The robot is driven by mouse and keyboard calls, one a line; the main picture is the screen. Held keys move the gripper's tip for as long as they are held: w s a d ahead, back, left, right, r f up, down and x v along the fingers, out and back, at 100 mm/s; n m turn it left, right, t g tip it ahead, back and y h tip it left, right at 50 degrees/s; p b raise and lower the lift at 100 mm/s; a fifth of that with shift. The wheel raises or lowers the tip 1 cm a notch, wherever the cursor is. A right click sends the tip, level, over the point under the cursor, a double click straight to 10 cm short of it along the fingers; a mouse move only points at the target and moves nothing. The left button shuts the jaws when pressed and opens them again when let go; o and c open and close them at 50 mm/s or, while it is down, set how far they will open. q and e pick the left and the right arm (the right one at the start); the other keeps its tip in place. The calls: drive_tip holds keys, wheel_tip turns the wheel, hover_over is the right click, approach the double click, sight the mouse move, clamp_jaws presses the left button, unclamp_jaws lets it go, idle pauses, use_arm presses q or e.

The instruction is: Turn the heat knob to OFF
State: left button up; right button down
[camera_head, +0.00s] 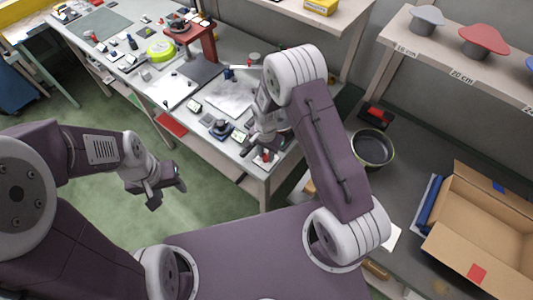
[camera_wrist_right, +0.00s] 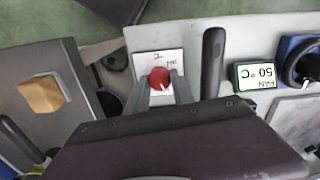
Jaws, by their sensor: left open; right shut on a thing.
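The red heat knob (camera_wrist_right: 159,77) sits on a white plate (camera_wrist_right: 143,62) with small dark lettering, too small to read surely. A pale mark shows on its lower right edge in the wrist view. My right gripper (camera_wrist_right: 160,88) is shut on the knob, one finger on each side. In the head view the knob (camera_head: 265,156) shows at the near corner of the workbench, just below the right gripper (camera_head: 264,147). My left gripper (camera_head: 168,187) is open and empty, over the green floor away from the bench.
A display (camera_wrist_right: 255,75) reading "PAN 50 °C" and a black bar-shaped handle (camera_wrist_right: 213,62) are beside the knob. A dark pan (camera_head: 373,148) stands on the right-hand counter near an open cardboard box (camera_head: 478,232). The bench (camera_head: 190,70) holds many small items.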

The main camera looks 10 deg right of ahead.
drive_tip(key=n, duration=0.5)
drive_tip(key=shift+w+a+r+n, duration=0.1)
drive_tip(key=shift+n, duration=0.2)
drive_tip(key=n, duration=1)
drive_tip(key=shift+n+p, duration=0.35)
drive_tip(key=shift+n, duration=0.05)
drive_tip(key=n, duration=0.5)
drive_tip(key=shift+n, duration=0.4)
drive_tip(key=c, duration=1.1)
unclamp_jaws()
